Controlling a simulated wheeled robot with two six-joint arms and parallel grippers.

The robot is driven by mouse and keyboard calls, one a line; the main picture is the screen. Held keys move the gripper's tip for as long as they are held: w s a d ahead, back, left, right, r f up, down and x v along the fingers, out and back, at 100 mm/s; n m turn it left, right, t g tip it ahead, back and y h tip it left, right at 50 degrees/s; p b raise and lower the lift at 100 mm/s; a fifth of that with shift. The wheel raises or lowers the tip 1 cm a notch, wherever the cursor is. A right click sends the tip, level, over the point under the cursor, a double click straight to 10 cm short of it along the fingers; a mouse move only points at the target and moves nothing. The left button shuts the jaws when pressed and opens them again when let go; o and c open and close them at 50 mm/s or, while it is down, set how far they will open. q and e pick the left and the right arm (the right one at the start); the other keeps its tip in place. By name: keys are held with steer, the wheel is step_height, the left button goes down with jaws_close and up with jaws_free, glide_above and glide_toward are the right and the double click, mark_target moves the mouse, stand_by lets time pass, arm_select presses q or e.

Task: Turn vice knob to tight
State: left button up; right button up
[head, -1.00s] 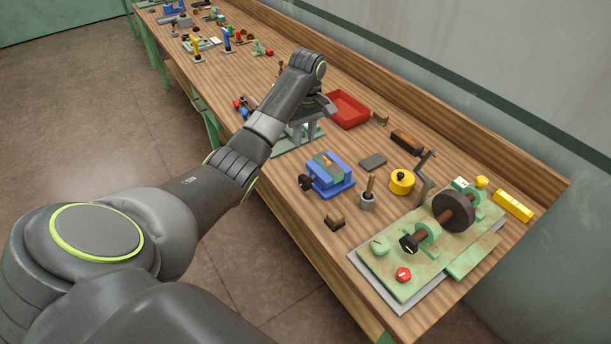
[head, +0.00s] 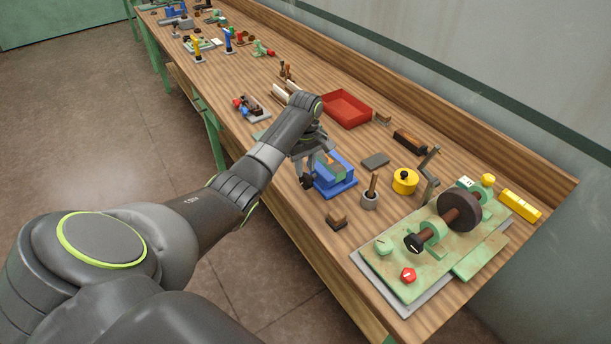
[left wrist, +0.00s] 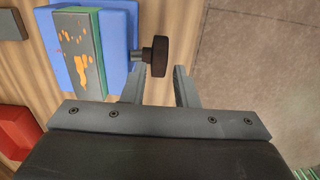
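The blue vice (head: 335,174) stands on the wooden bench near its front edge, with a green, orange-flecked block (left wrist: 78,50) in its jaws. Its black knob (left wrist: 160,56) sticks out from the vice's side on a short shaft. My left gripper (head: 307,172) is at the vice's knob side. I see no grip on the knob; contact with the left finger cannot be told. My right gripper is not in view.
A red tray (head: 346,109) lies behind the vice. A green drum machine (head: 440,240) fills the bench's near end.

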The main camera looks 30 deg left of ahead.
mark_target(306, 175)
arm_select(q)
steer(key=shift+f, duration=2.25)
steer(key=shift+r, duration=0.1)
jaws_close()
